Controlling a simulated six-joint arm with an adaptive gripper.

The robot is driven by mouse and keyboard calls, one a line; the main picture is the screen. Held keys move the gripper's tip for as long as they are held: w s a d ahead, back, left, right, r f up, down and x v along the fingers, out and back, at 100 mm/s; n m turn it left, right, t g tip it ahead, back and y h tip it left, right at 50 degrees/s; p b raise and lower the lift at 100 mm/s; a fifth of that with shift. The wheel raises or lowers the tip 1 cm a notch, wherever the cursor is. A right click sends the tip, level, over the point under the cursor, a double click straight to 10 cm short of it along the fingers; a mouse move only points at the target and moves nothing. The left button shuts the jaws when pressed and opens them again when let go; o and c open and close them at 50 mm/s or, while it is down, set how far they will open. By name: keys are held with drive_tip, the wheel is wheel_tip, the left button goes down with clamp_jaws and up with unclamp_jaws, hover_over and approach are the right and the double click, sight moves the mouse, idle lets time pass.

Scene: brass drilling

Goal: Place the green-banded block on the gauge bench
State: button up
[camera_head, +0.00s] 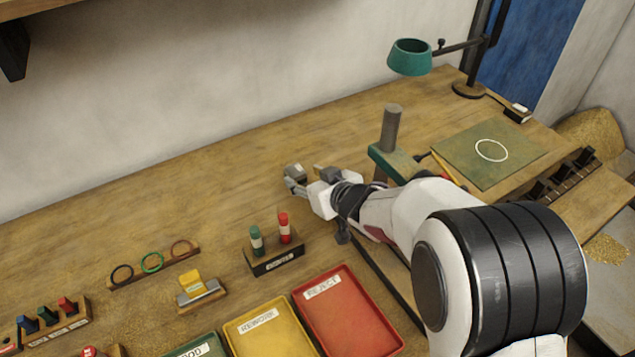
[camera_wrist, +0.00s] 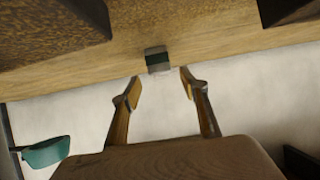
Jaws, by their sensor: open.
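A small grey block (camera_head: 294,171) stands on the wooden bench near the tips of my gripper (camera_head: 306,178) in the head view. In the wrist view the block (camera_wrist: 158,60) shows a dark band, whose colour is hard to tell. It lies just beyond my open fingers (camera_wrist: 161,81), roughly centred between them, with nothing visible held. A green mat with a white ring (camera_head: 490,150) lies at the right of the bench. No label shows which surface is the gauge bench.
A green-and-grey post stand (camera_head: 391,130) is close behind my arm. A teal lamp (camera_head: 410,58) hangs at the back. In front are a holder with green and red markers (camera_head: 273,255), a yellow tray (camera_head: 262,335) and a red tray (camera_head: 345,318). The back-left bench is clear.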

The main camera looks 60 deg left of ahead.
drive_tip(key=shift+v, duration=2.8)
